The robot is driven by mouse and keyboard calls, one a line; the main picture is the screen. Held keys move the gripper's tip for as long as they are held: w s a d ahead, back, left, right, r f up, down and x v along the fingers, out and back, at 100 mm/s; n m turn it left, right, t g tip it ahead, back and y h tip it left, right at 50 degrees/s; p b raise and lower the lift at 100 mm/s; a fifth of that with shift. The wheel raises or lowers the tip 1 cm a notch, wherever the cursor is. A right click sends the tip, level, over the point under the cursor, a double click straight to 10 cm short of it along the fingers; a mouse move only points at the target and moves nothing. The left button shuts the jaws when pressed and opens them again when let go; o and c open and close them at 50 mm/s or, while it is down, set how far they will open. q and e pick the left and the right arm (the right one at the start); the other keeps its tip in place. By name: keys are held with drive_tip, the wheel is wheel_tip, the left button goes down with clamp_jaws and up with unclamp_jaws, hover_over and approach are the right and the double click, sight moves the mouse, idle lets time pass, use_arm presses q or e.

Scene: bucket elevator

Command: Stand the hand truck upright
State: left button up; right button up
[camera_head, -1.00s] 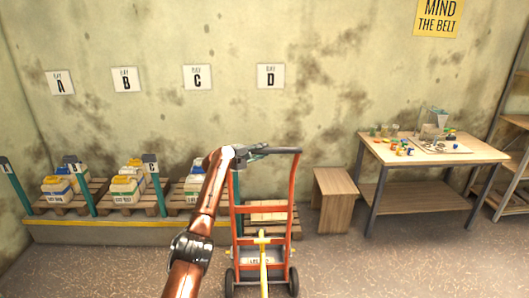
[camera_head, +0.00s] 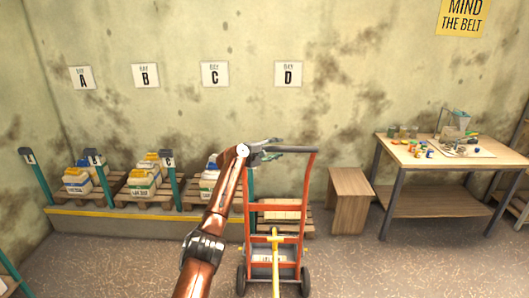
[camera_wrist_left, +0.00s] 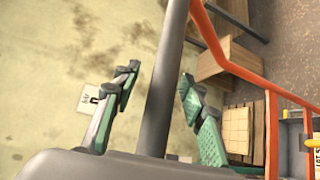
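The red hand truck (camera_head: 312,200) stands on its two black wheels in front of bay D, its frame rising close to vertical; any small tilt is hard to judge. A yellow bar (camera_head: 276,262) runs down its middle. My left gripper (camera_head: 272,150) is at the dark grey handle at its top. In the left wrist view the handle bar (camera_wrist_left: 167,85) passes between the two green-padded fingers of my left gripper (camera_wrist_left: 160,74). The fingers are spread, with a gap visible on both sides of the bar. My right gripper is out of view.
Pallets with tubs (camera_head: 145,180) stand on a yellow-edged platform (camera_head: 140,213) at the left, between teal posts (camera_head: 102,180). A wooden stool (camera_head: 350,200) and a cluttered workbench (camera_head: 400,157) stand right of the truck. The floor in front is clear.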

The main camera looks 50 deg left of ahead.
use_arm(q)
drive_tip(key=s+r, duration=0.1)
drive_tip(key=s, duration=1)
drive_tip(key=shift+a+r, duration=0.15)
drive_tip(key=shift+r, duration=0.2)
